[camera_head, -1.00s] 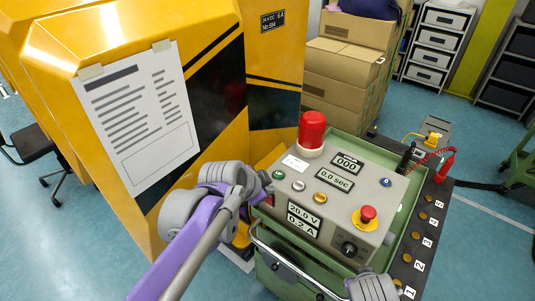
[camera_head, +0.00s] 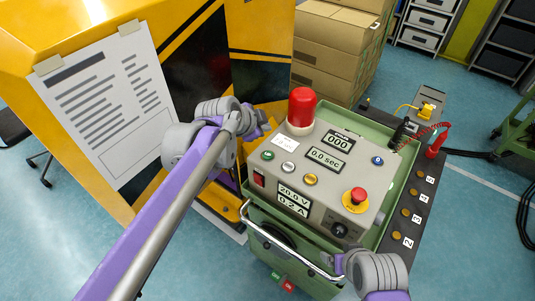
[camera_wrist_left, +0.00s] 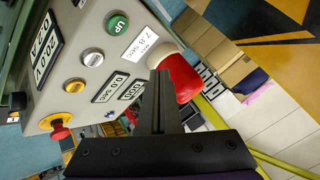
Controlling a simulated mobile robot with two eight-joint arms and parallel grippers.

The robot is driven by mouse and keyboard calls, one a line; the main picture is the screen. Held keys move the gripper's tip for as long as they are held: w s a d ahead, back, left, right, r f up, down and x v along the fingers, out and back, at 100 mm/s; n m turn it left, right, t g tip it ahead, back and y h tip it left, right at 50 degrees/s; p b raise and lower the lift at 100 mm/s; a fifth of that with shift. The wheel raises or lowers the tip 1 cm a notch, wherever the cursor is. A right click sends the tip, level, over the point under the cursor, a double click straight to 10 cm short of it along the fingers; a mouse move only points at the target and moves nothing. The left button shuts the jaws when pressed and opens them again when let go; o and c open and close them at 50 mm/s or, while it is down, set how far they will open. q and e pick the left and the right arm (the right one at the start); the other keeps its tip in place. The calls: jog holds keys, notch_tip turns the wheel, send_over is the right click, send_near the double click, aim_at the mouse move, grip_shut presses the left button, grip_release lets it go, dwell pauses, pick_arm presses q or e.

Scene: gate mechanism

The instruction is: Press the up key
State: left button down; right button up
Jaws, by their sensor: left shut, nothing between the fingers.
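The up key is a green round button marked UP (camera_wrist_left: 118,24) in the left wrist view. In the head view the green button (camera_head: 267,155) sits at the left edge of the grey control panel (camera_head: 375,180). My left gripper (camera_wrist_left: 158,80) is shut and empty. In the wrist view its dark fingers point towards the panel, to the right of and below the UP button, apart from it and overlapping the red lamp's edge. In the head view my left wrist (camera_head: 235,120) is just left of the panel; its fingertips cannot be made out.
A red lamp (camera_head: 301,108) stands at the panel's back left corner. White (camera_head: 288,166) and yellow (camera_head: 311,179) buttons sit beside the green one. A red emergency knob (camera_head: 357,196) is at the front right. A yellow cabinet (camera_head: 60,40) stands left of my arm.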

pick_arm(q)
jog(key=b, duration=0.5)
send_over(265, 157)
notch_tip(265, 157, down, 7)
jog(key=shift+f, duration=0.2)
pick_arm(e)
jog(key=f, duration=0.4)
jog(key=s+f, duration=0.1)
jog(key=f, duration=0.1)
pick_arm(q)
jog(key=shift+f+b, duration=0.3)
jog(key=shift+f, duration=0.2)
pick_arm(e)
jog(key=shift+f, duration=0.2)
pick_arm(q)
jog(key=shift+f, duration=0.15)
jog(key=shift+f, duration=0.25)
pick_arm(e)
jog(key=shift+f, duration=0.15)
